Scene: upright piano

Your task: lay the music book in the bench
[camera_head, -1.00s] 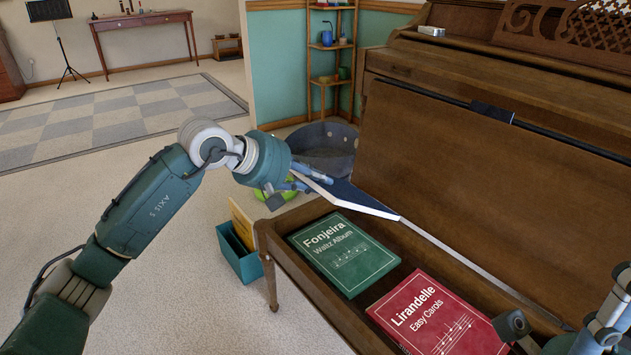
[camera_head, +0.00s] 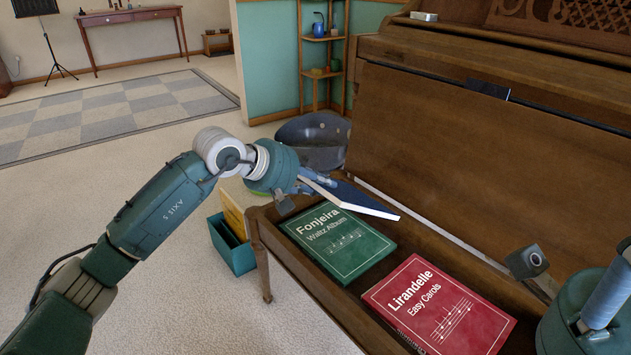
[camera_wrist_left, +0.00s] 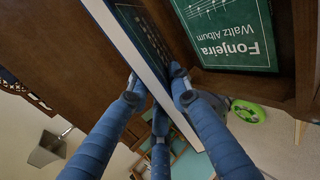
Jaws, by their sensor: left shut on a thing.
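My left gripper (camera_head: 297,187) is shut on a dark blue music book (camera_head: 353,196) with white page edges, gripping it by one edge. The book is tilted and held above the far left end of the wooden bench (camera_head: 313,297). In the left wrist view the book (camera_wrist_left: 150,62) sits between blue fingers, its pale edge toward the camera. In the bench lie a green book (camera_head: 338,243), "Fonjeira Waltz Album", and a red book (camera_head: 437,305), "Lirandelle Easy Carols", side by side.
The piano (camera_head: 450,130) rises behind the bench. A teal bin (camera_head: 232,247) with an upright tan item stands at the bench's left end. A dark round tub (camera_head: 315,142) and a corner shelf (camera_head: 322,70) are beyond. Open carpet lies to the left.

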